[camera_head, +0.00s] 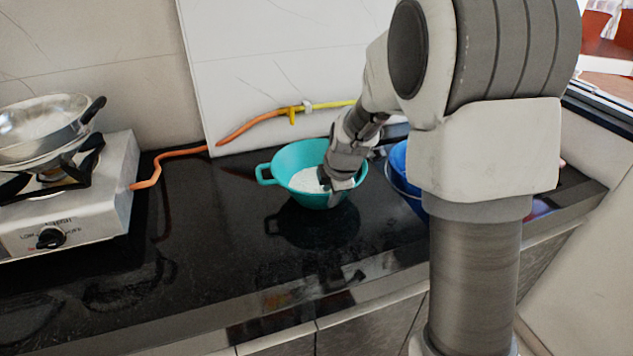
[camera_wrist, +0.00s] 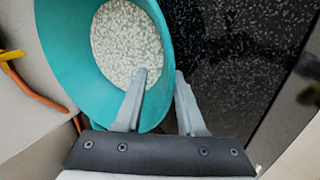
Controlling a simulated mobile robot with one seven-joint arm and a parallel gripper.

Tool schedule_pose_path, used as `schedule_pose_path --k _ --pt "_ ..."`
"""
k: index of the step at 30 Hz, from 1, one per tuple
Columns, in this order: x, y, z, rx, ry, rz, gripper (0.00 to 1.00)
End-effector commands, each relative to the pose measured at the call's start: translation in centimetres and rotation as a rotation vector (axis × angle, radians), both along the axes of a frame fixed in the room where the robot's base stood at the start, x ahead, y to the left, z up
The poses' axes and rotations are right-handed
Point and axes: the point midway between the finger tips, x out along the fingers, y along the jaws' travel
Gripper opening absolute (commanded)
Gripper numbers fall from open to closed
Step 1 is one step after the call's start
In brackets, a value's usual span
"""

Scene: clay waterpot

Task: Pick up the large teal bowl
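The large teal bowl (camera_head: 290,163) is on the dark counter, with a loop handle at its left and pale speckled, grain-like contents. It also shows in the wrist view (camera_wrist: 70,50), with the contents (camera_wrist: 126,45) inside. My gripper (camera_head: 335,187) reaches down at the bowl's right front side. In the wrist view my gripper (camera_wrist: 160,74) has its fingers apart, one over the inside of the bowl and the other just outside the rim, with the wall between them. A gap shows between the inner finger and the rim. The bowl's underside contact with the counter is unclear.
A blue container (camera_head: 398,165) stands right of the bowl, partly hidden by my arm. A gas stove (camera_head: 75,200) with a metal pan (camera_head: 42,125) is at left. An orange hose (camera_head: 250,127) runs along the wall. The counter's front left is clear.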

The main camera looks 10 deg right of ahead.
Motion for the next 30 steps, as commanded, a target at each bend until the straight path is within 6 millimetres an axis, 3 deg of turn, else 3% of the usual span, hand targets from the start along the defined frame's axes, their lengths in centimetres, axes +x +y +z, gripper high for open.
schedule_pose_path --k 4,9,18,25,30 --pt "0.7 -0.2 -2.5 0.000 0.004 -0.001 0.39" --pt "1.6 -0.1 -4.2 0.000 0.002 0.000 0.39" --pt "1.9 -0.1 -4.4 0.000 0.000 0.000 0.39" --pt "1.8 -0.1 -4.4 0.000 0.001 0.000 0.00" --pt "1.8 -0.1 -4.4 0.000 0.001 0.000 0.00"
